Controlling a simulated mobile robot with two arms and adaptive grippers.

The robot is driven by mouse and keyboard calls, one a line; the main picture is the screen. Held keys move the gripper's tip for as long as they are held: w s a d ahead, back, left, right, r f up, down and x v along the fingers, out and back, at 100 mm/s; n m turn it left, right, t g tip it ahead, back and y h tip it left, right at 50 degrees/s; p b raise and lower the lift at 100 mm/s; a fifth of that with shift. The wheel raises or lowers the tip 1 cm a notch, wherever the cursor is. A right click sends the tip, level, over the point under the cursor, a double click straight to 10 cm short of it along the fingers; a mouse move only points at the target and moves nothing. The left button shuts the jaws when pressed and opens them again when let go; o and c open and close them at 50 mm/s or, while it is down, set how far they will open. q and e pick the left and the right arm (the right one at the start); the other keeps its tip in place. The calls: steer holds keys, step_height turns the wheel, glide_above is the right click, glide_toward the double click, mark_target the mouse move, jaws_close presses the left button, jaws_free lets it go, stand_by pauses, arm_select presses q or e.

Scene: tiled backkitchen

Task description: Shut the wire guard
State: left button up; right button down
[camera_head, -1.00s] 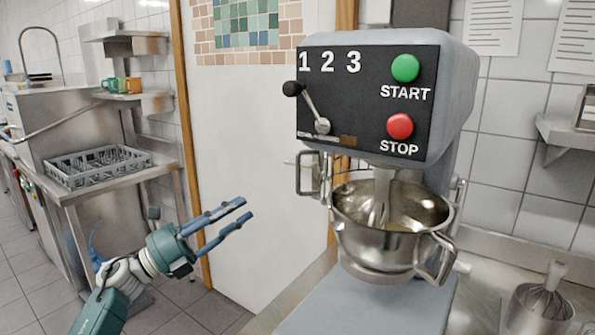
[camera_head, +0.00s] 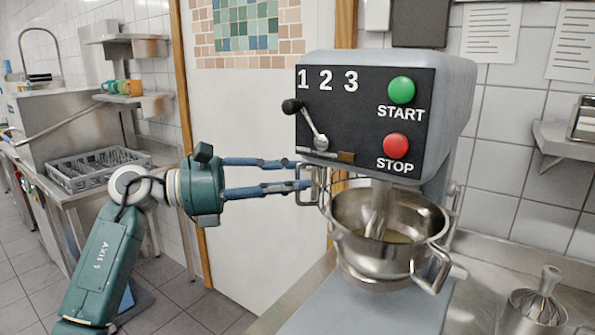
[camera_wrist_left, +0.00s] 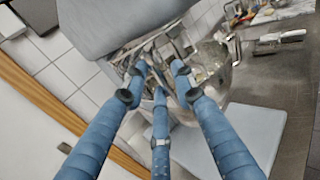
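The wire guard (camera_head: 322,182) is on the left side of the grey mixer (camera_head: 455,95), beside the steel bowl (camera_head: 385,250). Its bar handle (camera_head: 299,194) sticks out to the left; the guard appears swung aside, since the bowl's front is uncovered. My left gripper (camera_head: 304,173) reaches in from the left with its blue fingers apart, tips at the handle. In the left wrist view the fingers (camera_wrist_left: 160,75) are spread in front of the guard and bowl. Whether they touch the handle I cannot tell. My right gripper is not in view.
The mixer's front panel has a lever (camera_head: 305,120), a green START button (camera_head: 401,90) and a red STOP button (camera_head: 396,145) above the bowl. A whisk in a steel pot (camera_head: 535,305) stands at the lower right. A dish rack (camera_head: 95,170) is far left.

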arm_select(q)
steer(key=shift+w+d+f, duration=0.1)
steer(key=shift+w+d, duration=0.05)
steer(key=shift+d, duration=0.4)
jaws_close()
